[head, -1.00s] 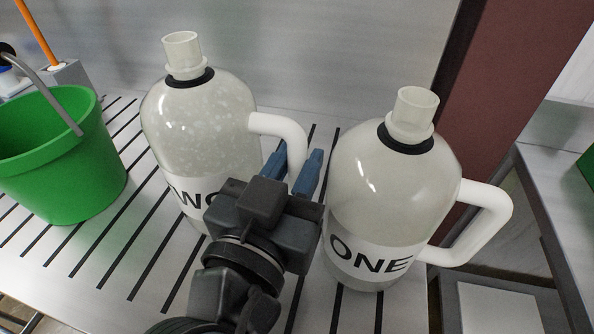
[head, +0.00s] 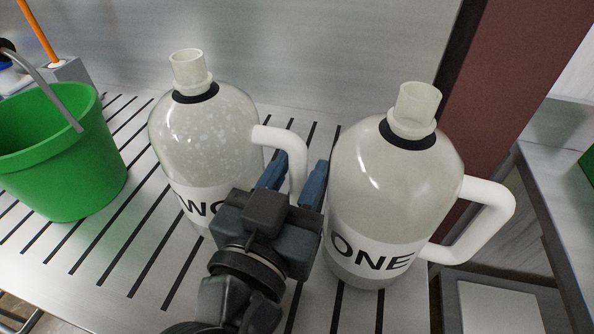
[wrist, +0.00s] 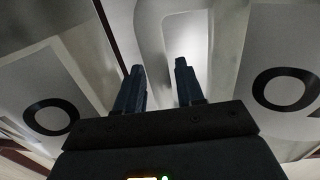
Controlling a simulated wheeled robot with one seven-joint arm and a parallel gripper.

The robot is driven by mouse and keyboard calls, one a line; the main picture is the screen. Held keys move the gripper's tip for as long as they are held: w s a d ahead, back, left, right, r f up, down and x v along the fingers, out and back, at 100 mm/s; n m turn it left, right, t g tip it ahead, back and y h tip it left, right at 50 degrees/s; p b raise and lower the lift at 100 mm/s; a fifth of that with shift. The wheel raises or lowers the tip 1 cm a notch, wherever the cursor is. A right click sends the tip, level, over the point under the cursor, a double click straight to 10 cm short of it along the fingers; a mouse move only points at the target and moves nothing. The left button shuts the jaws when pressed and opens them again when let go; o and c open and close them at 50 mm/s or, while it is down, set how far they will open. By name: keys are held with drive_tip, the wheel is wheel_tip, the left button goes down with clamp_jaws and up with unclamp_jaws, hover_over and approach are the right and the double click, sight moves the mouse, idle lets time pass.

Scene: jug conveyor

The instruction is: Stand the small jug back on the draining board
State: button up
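The small jug, labelled TWO (head: 200,130), stands upright on the slatted draining board (head: 105,235), with its white handle (head: 280,137) towards the right. My gripper (head: 298,175) is at that handle, one blue finger on each side. The fingers are spread, with a visible gap beside the handle, and look open around it. The wrist view also shows the fingers (wrist: 160,85) apart, with pale jug surfaces beyond. My gripper hides part of the TWO label and the jug's lower right side.
A larger jug labelled ONE (head: 385,190) stands close to the right of my gripper, near the board's right end. A green bucket (head: 60,165) stands at the left. Bare slats lie between bucket and small jug. A dark red post (head: 500,100) rises behind at right.

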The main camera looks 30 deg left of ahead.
drive_tip(key=s+d+b, duration=0.1)
drive_tip(key=s+b, duration=0.1)
drive_tip(key=s, duration=1)
drive_tip(key=shift+d, duration=0.3)
drive_tip(key=shift+r, duration=0.1)
